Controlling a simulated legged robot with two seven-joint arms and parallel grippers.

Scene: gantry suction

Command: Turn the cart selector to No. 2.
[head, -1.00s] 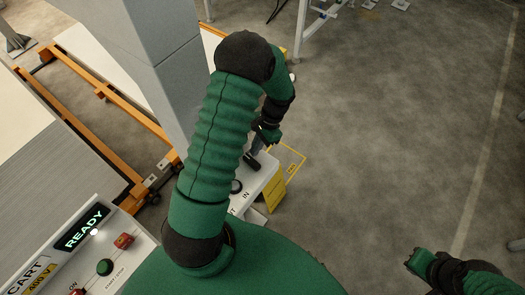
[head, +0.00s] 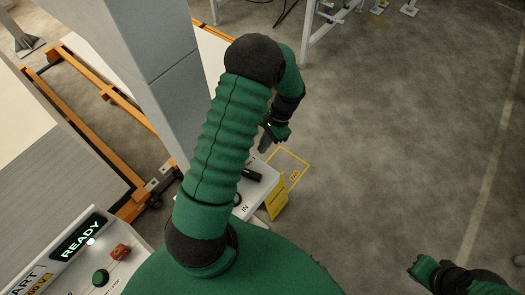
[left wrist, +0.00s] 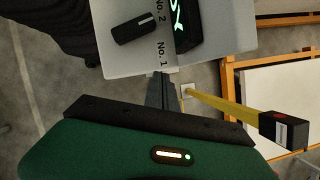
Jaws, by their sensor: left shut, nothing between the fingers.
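The cart selector (left wrist: 134,28) is a black bar-shaped knob on a pale panel in the left wrist view. Its right end lies between the labels "No. 2" (left wrist: 160,12) and "No. 1" (left wrist: 162,53), nearer "No. 2". In the head view, a black handle on the pale box (head: 253,174) is partly hidden by my left arm. My left gripper (left wrist: 161,91) is shut and empty, with its fingertips beside the panel edge below "No. 1", apart from the knob. It also shows in the head view (head: 266,143). My right gripper (head: 414,268) is at lower right, its jaws unclear.
A black display (left wrist: 188,22) with green characters is beside the labels. A console with a READY display (head: 82,235), a green button (head: 101,277) and a red button (head: 120,252) stands at lower left. A grey column (head: 160,70) rises behind. The floor at right is clear.

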